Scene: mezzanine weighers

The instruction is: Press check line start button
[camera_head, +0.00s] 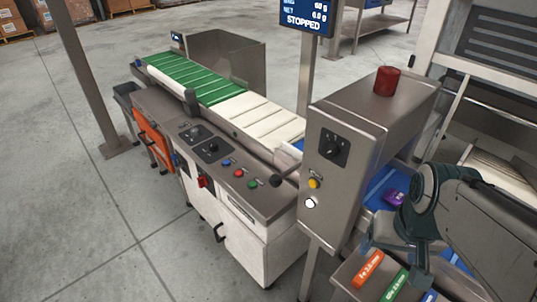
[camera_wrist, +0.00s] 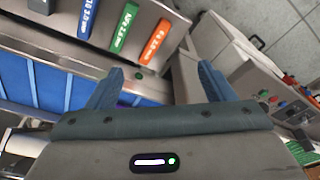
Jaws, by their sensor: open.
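A sloping control panel on the weigher has blue (camera_head: 226,162), red (camera_head: 239,173) and green (camera_head: 252,183) buttons in a row. The steel cabinet (camera_head: 345,150) beside it carries a yellow button (camera_head: 314,183) and a white button (camera_head: 310,203). The labels are too small to read, so I cannot tell which is the check line start button. My gripper (camera_wrist: 160,72) is open and empty. In the head view it is at lower right, right of the cabinet and apart from the buttons. The panel buttons also show at the right of the wrist view.
A display (camera_head: 306,16) reads STOPPED. A red lamp (camera_head: 386,80) tops the cabinet. A purple item (camera_head: 395,197) lies on the blue belt (camera_wrist: 40,88). Orange (camera_head: 367,268) and green (camera_head: 394,285) labelled bars lie near my gripper.

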